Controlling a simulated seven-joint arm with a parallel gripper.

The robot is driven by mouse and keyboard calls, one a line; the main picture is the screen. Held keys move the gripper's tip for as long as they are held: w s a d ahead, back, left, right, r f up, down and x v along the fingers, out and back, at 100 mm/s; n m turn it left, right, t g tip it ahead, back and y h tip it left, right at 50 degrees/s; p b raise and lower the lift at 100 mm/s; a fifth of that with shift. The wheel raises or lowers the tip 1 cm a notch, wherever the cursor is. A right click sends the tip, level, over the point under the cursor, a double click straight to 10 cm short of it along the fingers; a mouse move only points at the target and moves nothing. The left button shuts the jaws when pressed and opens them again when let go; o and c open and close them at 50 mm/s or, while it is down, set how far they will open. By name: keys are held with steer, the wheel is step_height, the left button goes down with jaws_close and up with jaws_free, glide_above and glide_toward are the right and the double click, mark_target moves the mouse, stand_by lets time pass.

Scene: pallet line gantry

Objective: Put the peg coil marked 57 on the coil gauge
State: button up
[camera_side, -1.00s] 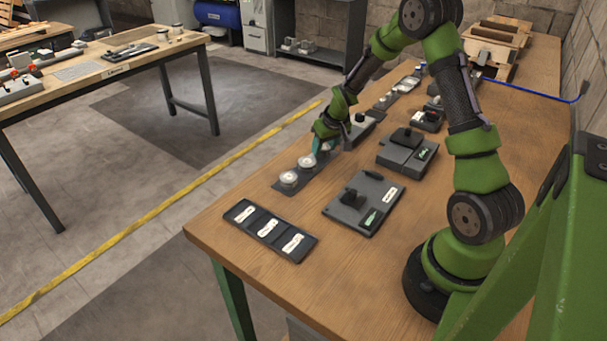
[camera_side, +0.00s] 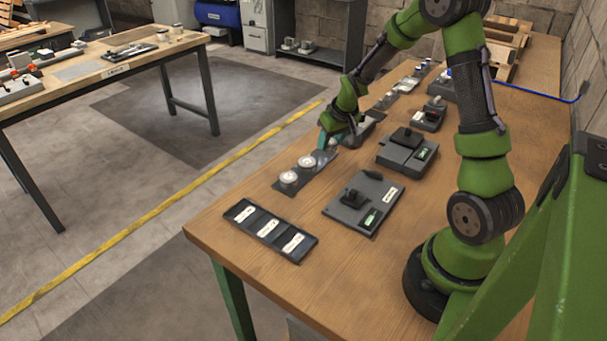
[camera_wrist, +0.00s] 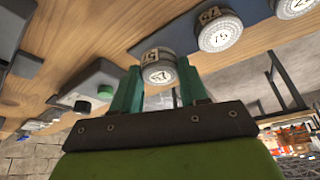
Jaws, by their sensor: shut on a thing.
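My gripper (camera_wrist: 160,88) is shut on a small pale grey coil (camera_wrist: 158,68) between its two teal fingers. The coil's end face appears to read 57, upside down in the wrist view. In the side view my gripper (camera_side: 325,146) is at the far end of a dark strip with coils, and hides the held coil there. I cannot tell whether the coil still touches the strip. Several dark fixtures stand to the right, one with an upright black knob (camera_side: 352,197) and a green label. I cannot tell which is the coil gauge.
Two other coils, one marked 75 (camera_wrist: 220,34) and one beside it (camera_wrist: 292,6), stand on the dark strip (camera_side: 283,188). A black tray with white labels (camera_side: 270,230) lies near the front edge. A stepped dark fixture (camera_side: 400,155) stands right of my gripper. Bare wood lies between.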

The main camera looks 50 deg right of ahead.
steer(key=r, duration=0.1)
glide_above(362, 187)
steer(key=w, duration=0.3)
steer(key=shift+s+r, duration=0.1)
steer(key=shift+s, duration=0.4)
steer(key=shift+s+d+r+m, duration=0.1)
steer(key=shift+s+d+m, duration=0.1)
steer(key=shift+s+d, duration=0.3)
steer(key=shift+s+d+r+m, duration=0.1)
steer(key=shift+s+d+m, duration=0.1)
steer(key=shift+d, duration=0.5)
steer(key=shift+s+d+r+n, duration=0.1)
steer(key=shift+s+d+n, duration=0.45)
steer(key=shift+d+n, duration=0.15)
steer(key=n, duration=0.1)
steer(key=s+n+y, duration=0.1)
steer(key=shift+d+r+n+t, duration=0.2)
steer(key=shift+r+n+t, duration=0.1)
steer(key=shift+r+n, duration=0.1)
steer(key=a+f+n+y, duration=0.1)
steer(key=n, duration=0.2)
steer(key=a+f+n+g+y, duration=0.1)
steer(key=f+n, duration=0.1)
steer(key=n, duration=0.2)
steer(key=a+f+n+y, duration=0.1)
steer(key=f+n+y, duration=0.1)
steer(key=n, duration=0.1)
steer(key=shift+w+a+f+n, duration=0.1)
steer(key=shift+w+f+n, duration=0.15)
steer(key=shift+n, duration=0.15)
